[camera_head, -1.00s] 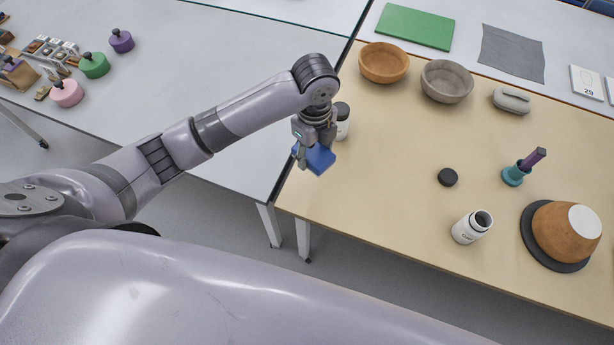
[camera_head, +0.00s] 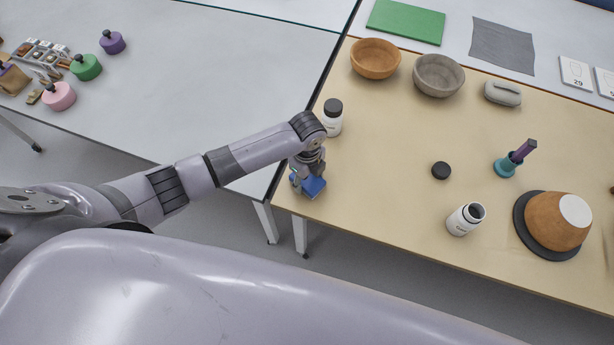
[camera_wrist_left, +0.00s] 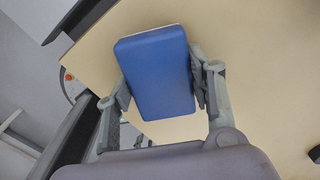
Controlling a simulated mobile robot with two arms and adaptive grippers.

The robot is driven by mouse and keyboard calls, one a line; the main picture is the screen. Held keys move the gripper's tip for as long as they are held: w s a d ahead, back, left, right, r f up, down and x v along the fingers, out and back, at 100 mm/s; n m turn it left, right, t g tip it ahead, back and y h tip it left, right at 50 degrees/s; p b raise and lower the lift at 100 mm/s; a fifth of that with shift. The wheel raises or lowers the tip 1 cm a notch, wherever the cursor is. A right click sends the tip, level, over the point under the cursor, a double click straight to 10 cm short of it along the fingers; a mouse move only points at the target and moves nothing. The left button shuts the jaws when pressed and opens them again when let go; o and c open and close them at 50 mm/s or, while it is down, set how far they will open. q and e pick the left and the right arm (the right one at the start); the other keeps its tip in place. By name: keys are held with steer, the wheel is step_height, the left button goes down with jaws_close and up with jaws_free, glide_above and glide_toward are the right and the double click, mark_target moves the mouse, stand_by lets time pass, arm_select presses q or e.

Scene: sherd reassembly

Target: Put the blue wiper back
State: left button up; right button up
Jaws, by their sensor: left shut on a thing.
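The blue wiper (camera_head: 312,187) is a small blue block held at the near left corner of the wooden table. My left gripper (camera_head: 307,177) is shut on it, pointing down. In the left wrist view the blue wiper (camera_wrist_left: 157,72) lies between the two fingers of my left gripper (camera_wrist_left: 160,85), with a pale edge along its far side and the tan table top behind it. I cannot tell whether the wiper touches the table. My right gripper is not in view.
A white jar with a black lid (camera_head: 332,117) stands just behind my left gripper. The table's middle is mostly clear.

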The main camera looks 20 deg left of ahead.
arm_select(q)
steer(key=shift+f, duration=0.2)
steer(key=o, duration=1.1)
steer(key=shift+r, duration=0.1)
step_height(320, 180, up, 12)
steer(key=shift+r+b, duration=0.15)
steer(key=shift+b, duration=0.15)
